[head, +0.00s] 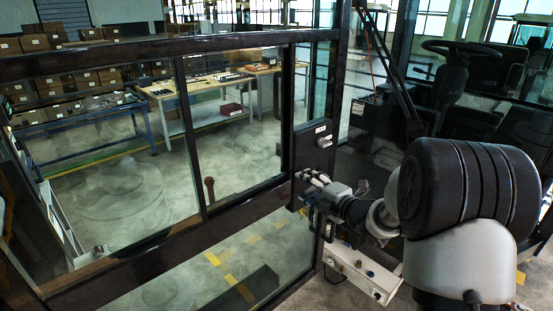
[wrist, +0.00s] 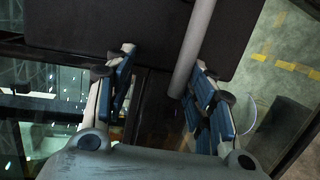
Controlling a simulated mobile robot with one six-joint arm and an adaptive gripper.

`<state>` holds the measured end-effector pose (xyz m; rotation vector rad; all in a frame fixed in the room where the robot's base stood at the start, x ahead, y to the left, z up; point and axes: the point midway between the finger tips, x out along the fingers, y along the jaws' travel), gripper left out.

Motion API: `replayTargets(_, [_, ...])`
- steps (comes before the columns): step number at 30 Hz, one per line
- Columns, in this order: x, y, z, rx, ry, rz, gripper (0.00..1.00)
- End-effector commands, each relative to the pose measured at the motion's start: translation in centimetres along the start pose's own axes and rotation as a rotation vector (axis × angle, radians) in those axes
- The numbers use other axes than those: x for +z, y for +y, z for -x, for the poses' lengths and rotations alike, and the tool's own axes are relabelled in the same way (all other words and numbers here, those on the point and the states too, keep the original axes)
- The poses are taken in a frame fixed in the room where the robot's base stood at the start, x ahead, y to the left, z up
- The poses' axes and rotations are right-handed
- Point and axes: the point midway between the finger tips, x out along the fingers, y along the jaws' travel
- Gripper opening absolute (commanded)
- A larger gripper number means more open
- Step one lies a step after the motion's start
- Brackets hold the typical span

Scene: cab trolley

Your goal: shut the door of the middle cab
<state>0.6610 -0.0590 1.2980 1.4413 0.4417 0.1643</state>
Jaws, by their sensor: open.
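The cab door (head: 190,230), a dark frame with glass panes, fills the left and middle of the head view. It stands swung out from the cab (head: 385,110), whose opening shows at right. My gripper (head: 308,188) is at that upright, just below the latch box. In the wrist view my gripper (wrist: 165,68) is open, its blue-padded fingers apart. A grey bar (wrist: 194,45) reaches down between them, nearer the right finger. I cannot tell whether the fingers touch it.
A steering wheel (head: 463,50) and controls show inside the cab. A white box-like step (head: 361,272) is below my gripper. Workbenches (head: 185,90) and shelved cartons stand beyond the glass. Open floor with yellow markings lies behind the door.

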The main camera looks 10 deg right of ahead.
Motion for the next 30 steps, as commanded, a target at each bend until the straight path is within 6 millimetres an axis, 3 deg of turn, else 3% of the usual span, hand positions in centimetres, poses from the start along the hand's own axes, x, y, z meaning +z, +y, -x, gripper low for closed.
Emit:
replayTargets(1, [0.0, 1.6, -0.3, 0.031, 0.003, 0.013, 0.34])
replayTargets(8, [-0.2, 1.7, -3.9, 0.034, 0.008, 0.015, 0.34])
replayTargets(21, [-0.1, 1.5, -13.4, 0.026, 0.003, 0.01, 0.34])
replayTargets(30, [-0.1, 1.3, -16.9, 0.022, 0.003, 0.008, 0.34])
